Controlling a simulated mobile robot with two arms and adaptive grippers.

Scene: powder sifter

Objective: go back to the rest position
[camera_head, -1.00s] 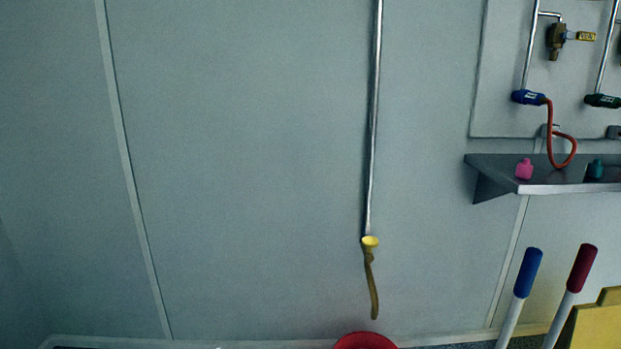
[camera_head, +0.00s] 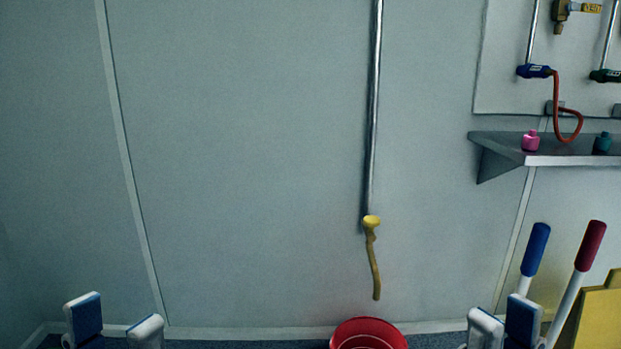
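My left gripper (camera_head: 115,322) shows at the bottom left, with its two blue-and-white fingers spread apart and nothing between them. My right gripper (camera_head: 503,322) shows at the bottom right. Its two fingers stand with a narrow gap between them and I see nothing held there. Only the upper parts of both grippers are in view; the arms are cut off by the bottom edge.
A red bucket (camera_head: 369,335) stands at the bottom centre. Blue-topped (camera_head: 535,248) and red-topped (camera_head: 590,245) handles and a yellow board (camera_head: 602,318) are close by my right gripper. A metal shelf (camera_head: 560,158) holds a pink bottle (camera_head: 530,141). A pipe (camera_head: 374,110) runs down the wall.

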